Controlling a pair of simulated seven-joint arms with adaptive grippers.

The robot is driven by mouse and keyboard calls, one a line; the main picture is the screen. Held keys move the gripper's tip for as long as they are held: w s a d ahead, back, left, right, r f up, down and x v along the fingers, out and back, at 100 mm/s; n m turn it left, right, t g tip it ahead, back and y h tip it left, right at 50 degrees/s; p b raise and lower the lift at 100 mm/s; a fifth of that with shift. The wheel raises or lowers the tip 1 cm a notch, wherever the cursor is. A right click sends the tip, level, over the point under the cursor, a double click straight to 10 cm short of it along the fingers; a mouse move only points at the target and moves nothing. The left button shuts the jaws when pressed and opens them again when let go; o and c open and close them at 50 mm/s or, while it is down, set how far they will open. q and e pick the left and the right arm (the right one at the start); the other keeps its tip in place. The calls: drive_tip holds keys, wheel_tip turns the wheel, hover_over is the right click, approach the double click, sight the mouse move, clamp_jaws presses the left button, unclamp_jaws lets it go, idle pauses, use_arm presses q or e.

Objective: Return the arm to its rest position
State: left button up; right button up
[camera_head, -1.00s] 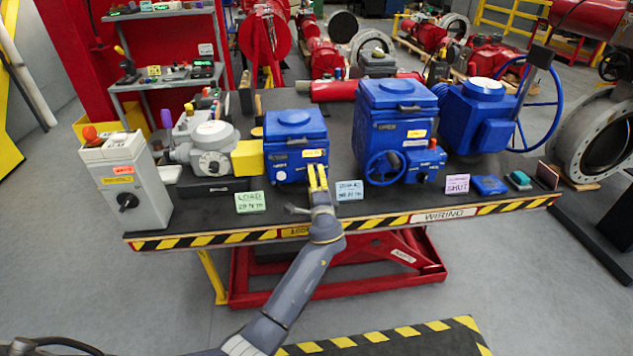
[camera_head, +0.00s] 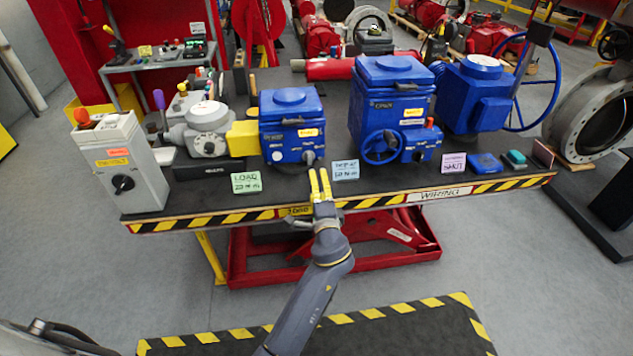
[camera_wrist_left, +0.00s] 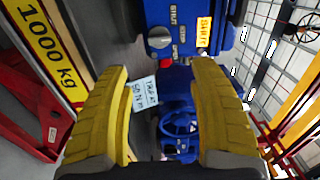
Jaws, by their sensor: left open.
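My left gripper (camera_head: 319,182) is open and empty at the front edge of the bench, in front of the smaller blue actuator (camera_head: 289,135). A gap shows between its yellow fingertips and the actuator's front knob. In the left wrist view its two yellow fingers (camera_wrist_left: 162,85) stand wide apart with nothing held between them. That view also shows the blue actuator's face with a grey knob (camera_wrist_left: 159,37) and an orange label. Beyond is the larger actuator's blue handwheel (camera_wrist_left: 179,124). My right gripper is not in view.
The bench (camera_head: 400,190) holds a grey switch box (camera_head: 133,180), a green card (camera_head: 246,183), a blue card (camera_head: 346,170) and the larger blue actuator (camera_head: 390,100). Its front edge has a striped strip. Open floor lies before it, with a striped mat (camera_head: 400,333).

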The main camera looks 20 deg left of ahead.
use_arm(q)
drive_tip(key=shift+d, duration=0.1)
idle(0.4)
